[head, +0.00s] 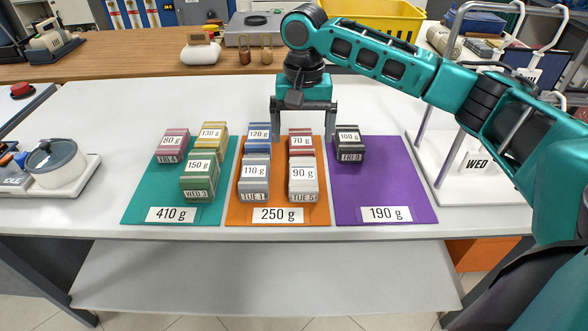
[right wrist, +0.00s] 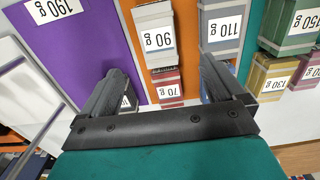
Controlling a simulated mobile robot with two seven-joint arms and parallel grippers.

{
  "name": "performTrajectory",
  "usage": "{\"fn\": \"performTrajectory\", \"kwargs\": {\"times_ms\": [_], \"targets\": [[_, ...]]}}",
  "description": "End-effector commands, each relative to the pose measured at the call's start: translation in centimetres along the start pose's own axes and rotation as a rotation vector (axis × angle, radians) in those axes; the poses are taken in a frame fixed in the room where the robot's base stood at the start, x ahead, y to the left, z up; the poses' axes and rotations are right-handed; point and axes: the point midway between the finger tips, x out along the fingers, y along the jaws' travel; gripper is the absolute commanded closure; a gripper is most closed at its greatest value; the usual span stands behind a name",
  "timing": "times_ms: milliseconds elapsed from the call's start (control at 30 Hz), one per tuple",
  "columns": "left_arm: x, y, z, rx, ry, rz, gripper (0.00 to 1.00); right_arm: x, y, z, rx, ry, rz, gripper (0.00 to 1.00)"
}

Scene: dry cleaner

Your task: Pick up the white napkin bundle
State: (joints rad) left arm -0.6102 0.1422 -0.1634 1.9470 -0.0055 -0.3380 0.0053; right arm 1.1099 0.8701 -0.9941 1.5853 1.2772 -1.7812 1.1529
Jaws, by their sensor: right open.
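The white napkin bundle (head: 304,183), labelled 90 g and TUE 5, sits at the front right of the orange mat (head: 320,216). It also shows in the right wrist view (right wrist: 153,22), beyond the red bundle. My right gripper (head: 303,137) is open and empty, pointing down over the back of the orange mat, behind the white bundle. In the right wrist view its fingers (right wrist: 165,88) stand apart, with the red 70 g bundle (right wrist: 167,82) showing between them. The gripper looks apart from the white bundle. My left gripper is not in view.
The red bundle (head: 301,142) is right behind the white one; the grey-blue 110 g bundle (head: 254,182) is close on its left. A blue bundle (head: 258,138) stands behind. The teal mat (head: 140,208) holds several bundles. The purple mat (head: 390,180) holds one black bundle (head: 350,150).

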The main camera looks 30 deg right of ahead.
Motion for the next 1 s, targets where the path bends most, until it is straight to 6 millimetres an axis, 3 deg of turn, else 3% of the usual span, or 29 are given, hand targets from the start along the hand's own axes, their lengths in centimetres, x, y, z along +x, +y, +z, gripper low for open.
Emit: {"fn": "performTrajectory", "kwargs": {"times_ms": [133, 300, 533, 800, 1000], "targets": [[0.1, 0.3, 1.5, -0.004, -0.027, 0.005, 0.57, 3.2, 0.1, 0.1, 0.001, -0.003, 0.004, 0.04], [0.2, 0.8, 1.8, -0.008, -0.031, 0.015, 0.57, 5.9, 0.0, 0.0, 0.0, 0.0, 0.002, 0.04], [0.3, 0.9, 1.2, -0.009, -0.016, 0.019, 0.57, 7.6, 0.0, 0.0, -0.001, 0.0, 0.0, 0.04], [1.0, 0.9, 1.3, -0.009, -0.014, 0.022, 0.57, 11.5, 0.1, 0.1, -0.002, 0.001, 0.0, 0.04], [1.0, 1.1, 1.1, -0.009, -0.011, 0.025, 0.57, 12.2, 0.1, 0.1, -0.002, 0.002, -0.001, 0.04]]}}
